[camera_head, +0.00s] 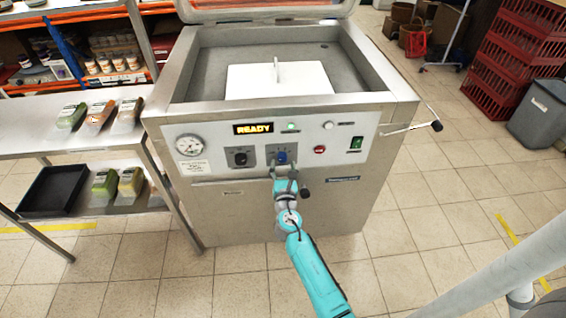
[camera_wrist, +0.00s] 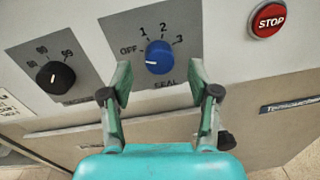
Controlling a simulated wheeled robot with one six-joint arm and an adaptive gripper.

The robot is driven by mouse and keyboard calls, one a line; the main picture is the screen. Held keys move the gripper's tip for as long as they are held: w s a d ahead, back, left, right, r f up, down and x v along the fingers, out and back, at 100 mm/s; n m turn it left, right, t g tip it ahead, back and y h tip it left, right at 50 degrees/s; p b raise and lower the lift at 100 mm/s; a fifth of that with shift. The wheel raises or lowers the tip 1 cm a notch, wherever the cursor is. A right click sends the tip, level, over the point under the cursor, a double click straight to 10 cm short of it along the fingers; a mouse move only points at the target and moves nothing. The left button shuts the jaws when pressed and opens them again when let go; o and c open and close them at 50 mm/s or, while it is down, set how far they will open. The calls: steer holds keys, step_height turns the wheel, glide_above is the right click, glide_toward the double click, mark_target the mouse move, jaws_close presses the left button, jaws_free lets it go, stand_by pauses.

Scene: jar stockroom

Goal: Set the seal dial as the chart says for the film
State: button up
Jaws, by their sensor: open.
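The blue seal dial (camera_wrist: 159,57) is on a grey plate on the machine's front panel, with OFF, 1, 2 and 3 marked around it. Its white pointer line points left, toward the OFF side. It also shows in the head view (camera_head: 282,157). My gripper (camera_wrist: 160,74) is open, with one finger on either side and a little below the dial, apparently not touching it. A small white label (camera_head: 193,167) below the gauge is too small to read; I cannot tell whether it is the chart.
A black dial (camera_wrist: 56,77) sits left of the blue one, and a red STOP button (camera_wrist: 267,19) to the right. The machine's display (camera_head: 254,128) reads READY. The chamber lid is raised over a white block (camera_head: 300,79). A shelf (camera_head: 60,142) with packs stands left.

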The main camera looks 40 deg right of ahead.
mark_target(282, 158)
steer(key=shift+x, duration=1.2)
steer(key=c, duration=1.2)
steer(key=shift+o, duration=0.2)
